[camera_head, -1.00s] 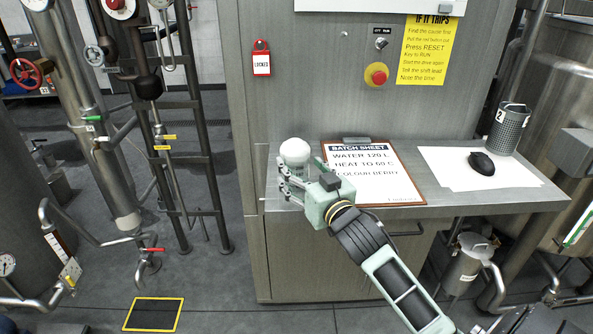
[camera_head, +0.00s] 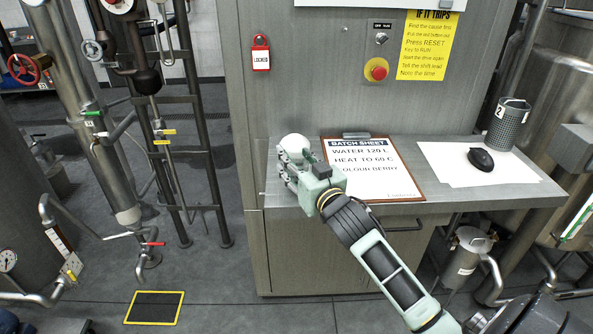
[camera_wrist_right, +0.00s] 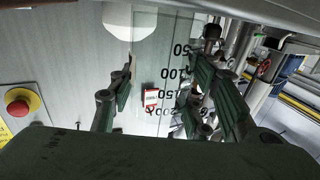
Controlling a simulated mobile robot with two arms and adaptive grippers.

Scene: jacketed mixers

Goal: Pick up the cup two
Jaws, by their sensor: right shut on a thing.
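A grey perforated cup marked 2 (camera_head: 508,124) stands upright at the back right of the steel shelf, well away from my right gripper. My right gripper (camera_head: 292,169) is at the shelf's left end, shut on a white-topped container (camera_head: 293,144). In the right wrist view the gripper (camera_wrist_right: 165,75) has its fingers on either side of this container, whose clear wall (camera_wrist_right: 150,60) bears volume marks and lets the background show through. The fingers partly hide its lower body in the head view. I cannot tell if it touches the shelf. My left gripper is not in view.
A batch sheet clipboard (camera_head: 374,182) lies just right of the gripper. A red button (camera_head: 376,70) and a red lock tag (camera_head: 261,54) are on the panel behind.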

